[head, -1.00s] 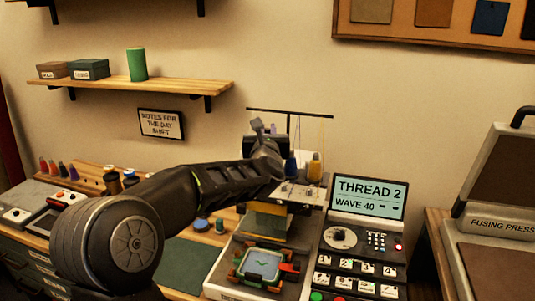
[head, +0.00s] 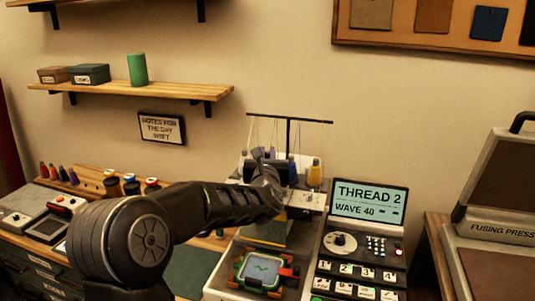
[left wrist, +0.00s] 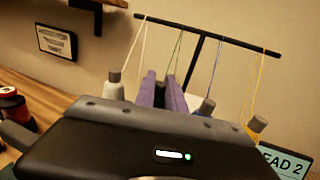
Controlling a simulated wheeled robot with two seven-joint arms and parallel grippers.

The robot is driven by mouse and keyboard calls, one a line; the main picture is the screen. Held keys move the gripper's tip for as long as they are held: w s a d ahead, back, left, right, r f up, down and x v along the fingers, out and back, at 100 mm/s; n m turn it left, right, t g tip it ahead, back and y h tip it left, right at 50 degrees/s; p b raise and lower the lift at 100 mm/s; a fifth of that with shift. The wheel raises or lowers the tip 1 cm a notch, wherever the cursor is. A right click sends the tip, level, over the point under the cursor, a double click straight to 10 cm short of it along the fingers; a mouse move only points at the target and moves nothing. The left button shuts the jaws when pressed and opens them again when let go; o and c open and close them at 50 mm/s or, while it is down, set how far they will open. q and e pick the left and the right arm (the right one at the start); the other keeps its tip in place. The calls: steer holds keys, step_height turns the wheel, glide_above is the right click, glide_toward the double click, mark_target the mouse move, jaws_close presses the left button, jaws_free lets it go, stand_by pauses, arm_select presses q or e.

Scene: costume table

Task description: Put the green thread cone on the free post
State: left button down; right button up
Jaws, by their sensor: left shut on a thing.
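My left gripper (head: 264,158) is over the thread stand of the embroidery machine, its purple fingers (left wrist: 163,92) shut and pointing in among the cones. What it holds is hidden behind the fingers and wrist; a green thread runs from the bar (left wrist: 205,35) down toward the fingers, which fits the green thread cone. A white cone (left wrist: 114,88) stands left of the fingers, and a blue cone (left wrist: 205,107) and a yellow cone (left wrist: 256,126) stand to the right. The yellow cone also shows in the head view (head: 314,174). The free post is hidden. My right gripper is out of view.
The thread bar (head: 290,120) stands over the cones with threads hanging close to my gripper. A hoop (head: 262,270) lies in front of the machine, beside the control panel (head: 355,255). A green cylinder (head: 137,70) stands on the wall shelf (head: 150,90). Spools stand at left.

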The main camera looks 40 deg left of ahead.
arm_select(q)
steer(key=shift+f, duration=0.1)
steer(key=shift+f, duration=0.1)
steer(key=c, duration=1.4)
jaws_free()
steer(key=shift+r, duration=0.2)
steer(key=shift+r, duration=0.1)
steer(key=b+v, duration=0.3)
steer(key=v, duration=0.9)
